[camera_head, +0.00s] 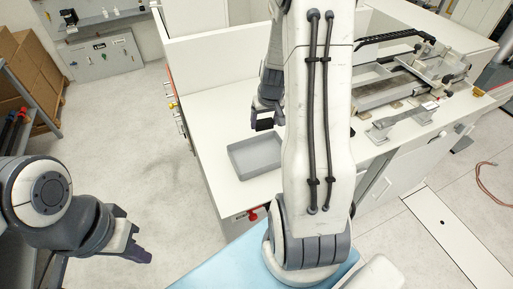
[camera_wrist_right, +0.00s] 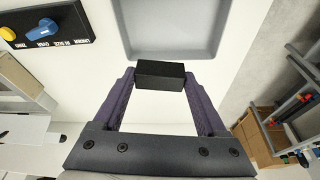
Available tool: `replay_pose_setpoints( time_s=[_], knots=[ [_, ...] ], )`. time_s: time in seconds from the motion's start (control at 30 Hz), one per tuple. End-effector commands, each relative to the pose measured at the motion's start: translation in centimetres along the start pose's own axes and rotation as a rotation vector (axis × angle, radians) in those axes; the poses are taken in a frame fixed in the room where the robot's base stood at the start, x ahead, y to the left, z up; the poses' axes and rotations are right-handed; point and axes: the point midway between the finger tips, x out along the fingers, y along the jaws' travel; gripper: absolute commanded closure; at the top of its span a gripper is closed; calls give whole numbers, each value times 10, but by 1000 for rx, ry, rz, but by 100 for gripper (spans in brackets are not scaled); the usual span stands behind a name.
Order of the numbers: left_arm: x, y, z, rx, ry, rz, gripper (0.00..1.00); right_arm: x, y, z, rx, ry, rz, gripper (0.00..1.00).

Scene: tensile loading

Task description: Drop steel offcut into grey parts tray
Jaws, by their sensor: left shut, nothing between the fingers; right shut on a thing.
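The steel offcut is a small dark block (camera_wrist_right: 160,75), held between the two fingertips of my right gripper (camera_wrist_right: 160,84) in the right wrist view. In the head view the dark block (camera_head: 264,125) hangs below my right gripper (camera_head: 267,112). The grey parts tray (camera_head: 239,163) is a shallow rectangular tray on the white bench, just below and in front of the block. In the right wrist view the tray (camera_wrist_right: 208,48) lies just beyond the block and looks empty. My left gripper (camera_head: 136,254) is shut and empty at the lower left, away from the bench.
A testing machine (camera_head: 400,80) and a metal specimen on stands (camera_head: 405,120) are on the bench at the right. A control panel with yellow and blue knobs (camera_wrist_right: 42,25) is near the tray. A red knob (camera_head: 252,215) sits on the bench's front edge.

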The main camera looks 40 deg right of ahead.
Motion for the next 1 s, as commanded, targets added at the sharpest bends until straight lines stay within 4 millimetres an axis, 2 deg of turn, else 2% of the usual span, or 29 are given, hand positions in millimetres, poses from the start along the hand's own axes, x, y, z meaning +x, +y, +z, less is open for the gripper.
replay_pose_setpoints(
  time_s=[0.5,0.83,0.87,0.9,1.0],
  knots=[
    [47,-3,3,-8,0,0,100,53,3,17,3,1,2,100],
    [47,-3,3,-8,0,0,100,55,3,17,3,2,2,100],
    [47,-3,3,-8,0,0,100,55,3,17,3,2,2,18],
    [47,-3,3,-8,0,0,100,55,3,17,3,2,2,3],
    [47,-3,3,-8,0,0,100,55,3,17,3,2,2,0]
  ],
)
